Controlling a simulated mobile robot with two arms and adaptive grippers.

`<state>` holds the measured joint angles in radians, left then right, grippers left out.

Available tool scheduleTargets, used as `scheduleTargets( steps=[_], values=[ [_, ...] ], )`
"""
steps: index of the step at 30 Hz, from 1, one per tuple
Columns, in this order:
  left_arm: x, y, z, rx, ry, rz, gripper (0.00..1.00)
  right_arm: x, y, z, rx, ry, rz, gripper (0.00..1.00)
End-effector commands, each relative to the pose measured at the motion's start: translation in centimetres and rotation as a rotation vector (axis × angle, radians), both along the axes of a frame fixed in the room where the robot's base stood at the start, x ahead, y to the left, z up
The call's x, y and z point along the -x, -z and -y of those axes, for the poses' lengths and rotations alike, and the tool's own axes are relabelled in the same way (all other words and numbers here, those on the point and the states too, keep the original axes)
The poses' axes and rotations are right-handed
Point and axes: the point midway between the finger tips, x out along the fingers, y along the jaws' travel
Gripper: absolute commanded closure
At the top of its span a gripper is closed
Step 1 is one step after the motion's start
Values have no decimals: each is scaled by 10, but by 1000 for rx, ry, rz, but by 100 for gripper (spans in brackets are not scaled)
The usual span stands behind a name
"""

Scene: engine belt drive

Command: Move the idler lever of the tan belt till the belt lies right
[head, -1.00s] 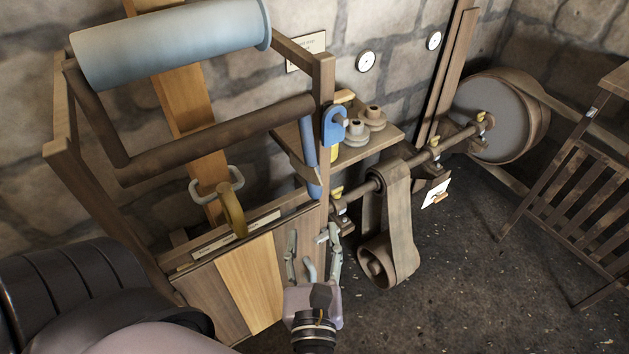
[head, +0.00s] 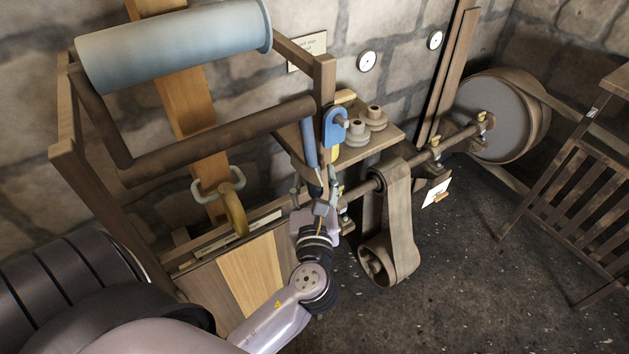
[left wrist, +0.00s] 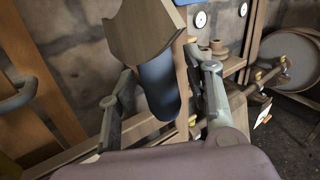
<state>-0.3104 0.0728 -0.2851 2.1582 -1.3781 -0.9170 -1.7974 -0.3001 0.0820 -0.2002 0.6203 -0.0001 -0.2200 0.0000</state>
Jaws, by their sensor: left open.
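My left gripper (head: 315,194) is open at the handle's lower end. In the left wrist view my open gripper (left wrist: 162,78) has one finger on each side of the handle, with gaps visible. A tan band (head: 188,100), which looks like the tan belt, runs down behind the rollers. My right gripper is not in view.
A pale blue drum (head: 175,42) and a dark roller (head: 220,140) span the frame. A brown belt (head: 401,225) loops over the shaft on the right. A shelf (head: 378,150) holds stepped pulleys.

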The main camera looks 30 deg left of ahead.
Motion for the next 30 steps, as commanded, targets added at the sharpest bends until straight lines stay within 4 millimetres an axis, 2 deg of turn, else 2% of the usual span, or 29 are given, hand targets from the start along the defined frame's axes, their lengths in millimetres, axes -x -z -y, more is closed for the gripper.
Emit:
scheduleTargets(
  steps=[3,23,30],
  values=[
    [0,0,0,0,0,0,54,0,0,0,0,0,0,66],
    [0,0,0,1,0,-1,98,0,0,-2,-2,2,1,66],
    [0,0,1,1,0,0,100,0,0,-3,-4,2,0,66]
  ],
)
